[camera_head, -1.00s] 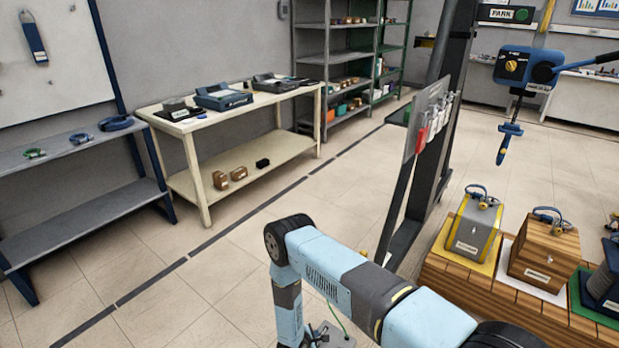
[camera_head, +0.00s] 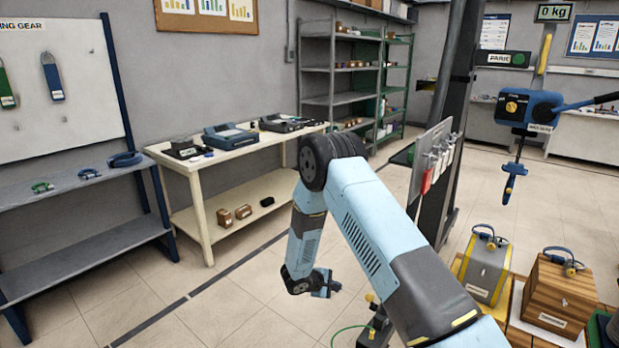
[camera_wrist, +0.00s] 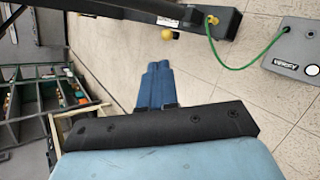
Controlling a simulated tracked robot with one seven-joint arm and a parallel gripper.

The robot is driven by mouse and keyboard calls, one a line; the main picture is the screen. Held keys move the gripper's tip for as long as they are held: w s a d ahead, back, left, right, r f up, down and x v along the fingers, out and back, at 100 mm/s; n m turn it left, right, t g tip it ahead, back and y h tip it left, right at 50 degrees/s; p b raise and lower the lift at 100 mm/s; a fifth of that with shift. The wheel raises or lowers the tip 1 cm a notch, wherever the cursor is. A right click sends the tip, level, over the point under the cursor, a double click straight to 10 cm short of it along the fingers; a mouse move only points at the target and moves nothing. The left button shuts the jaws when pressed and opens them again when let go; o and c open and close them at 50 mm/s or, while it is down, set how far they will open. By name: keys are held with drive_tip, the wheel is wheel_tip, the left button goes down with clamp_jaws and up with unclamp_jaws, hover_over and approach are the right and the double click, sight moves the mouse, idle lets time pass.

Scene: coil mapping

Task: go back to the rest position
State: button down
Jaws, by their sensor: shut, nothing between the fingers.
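My gripper (camera_wrist: 157,84) shows in the wrist view as two blue fingers side by side, shut with nothing held. It hangs over the tiled floor. In the head view my gripper (camera_head: 327,284) is small, at the lower end of my forearm, left of the dark post. My arm is bent, with the elbow high in the middle of the picture and the forearm hanging down. The gripper touches nothing that I can see.
A grey box labelled VERIFY (camera_wrist: 300,50) with a green cable lies on the floor near my gripper. A cream workbench (camera_head: 207,165) stands behind my arm. A blue hoist (camera_head: 528,110) hangs at right above weights on a wooden stand. Floor at left is clear.

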drive_tip(key=s+d+r+m+g+y, duration=0.1)
drive_tip(key=s+d+r+m, duration=0.25)
drive_tip(key=r, duration=0.85)
drive_tip(key=s+d+r+m+g, duration=0.1)
drive_tip(key=s+d+r+m, duration=0.3)
drive_tip(key=r, duration=0.7)
drive_tip(key=s+d+r+m+g+y, duration=0.1)
drive_tip(key=s+d+r+g, duration=0.3)
drive_tip(key=r, duration=0.8)
drive_tip(key=s+d+r+m+t+y, duration=0.1)
drive_tip(key=s+d+r, duration=0.1)
drive_tip(key=s+r, duration=0.4)
drive_tip(key=s+d+r+m+t+y, duration=0.2)
drive_tip(key=s+d+r, duration=0.1)
drive_tip(key=s+r, duration=0.35)
drive_tip(key=s+a+r+m+t+y, duration=0.1)
drive_tip(key=s+r, duration=0.1)
drive_tip(key=s, duration=0.5)
drive_tip(key=s+a+r+m+t+y, duration=0.1)
drive_tip(key=s+r+y, duration=0.1)
drive_tip(key=s, duration=0.6)
drive_tip(key=shift+s+t+y, duration=0.3)
